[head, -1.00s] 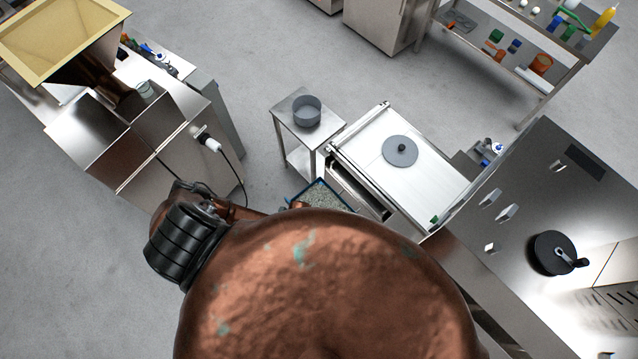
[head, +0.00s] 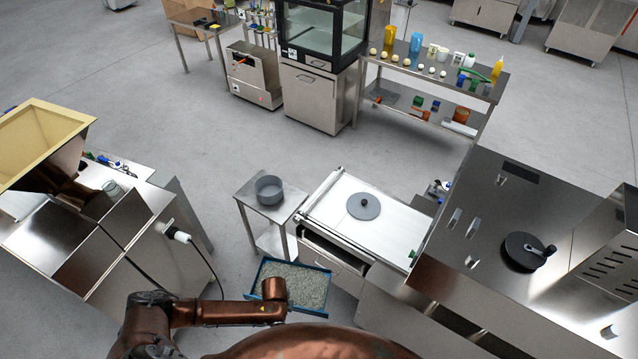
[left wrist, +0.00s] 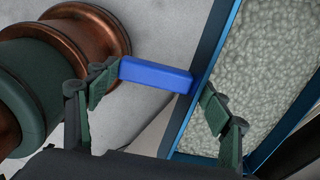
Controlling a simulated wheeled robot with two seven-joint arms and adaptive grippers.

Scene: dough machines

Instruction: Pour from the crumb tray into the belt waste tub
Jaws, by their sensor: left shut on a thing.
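The crumb tray (head: 322,291) is a blue, shallow rectangular tray filled with pale grey-green crumbs. It is in front of the small steel stand and looks about level. In the left wrist view the crumbs and blue rim (left wrist: 206,60) fill the right side. My left gripper (left wrist: 158,84) is shut on the tray's blue handle (left wrist: 152,74), with a finger at each side. In the head view my arm's end hides this grip. A round grey tub (head: 270,188), apparently the belt waste tub, stands upright on the stand, beyond the tray. My right gripper is not in view.
The small steel stand (head: 249,213) adjoins the belt machine (head: 334,221), which has a grey disc (head: 363,206) on its belt. A hopper machine (head: 110,235) with a hanging cable stands left. A steel cabinet (head: 480,245) stands right. Open floor lies beyond the stand.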

